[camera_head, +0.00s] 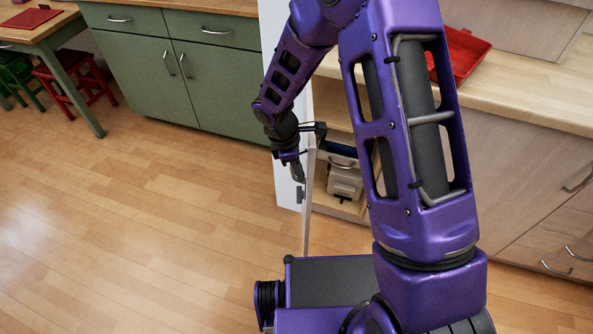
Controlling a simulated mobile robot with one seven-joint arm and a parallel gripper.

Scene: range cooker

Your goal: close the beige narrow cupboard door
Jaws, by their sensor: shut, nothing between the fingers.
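The beige narrow cupboard door (307,218) stands open and is seen nearly edge-on, sticking out toward me from the cupboard front. The cupboard (325,198) is open behind it, with shelves inside. My gripper (298,173) is shut and empty, pointing down just left of the door's upper part. I cannot tell whether it touches the door. My arm crosses the view and hides the right part of the cupboard opening.
Pale boxes (345,182) sit inside the cupboard. A white panel (287,190) stands left of the door. The wooden counter (520,92) holds a red tray (466,58). Green cabinets (150,75) stand at the back. The floor (150,220) at left is clear.

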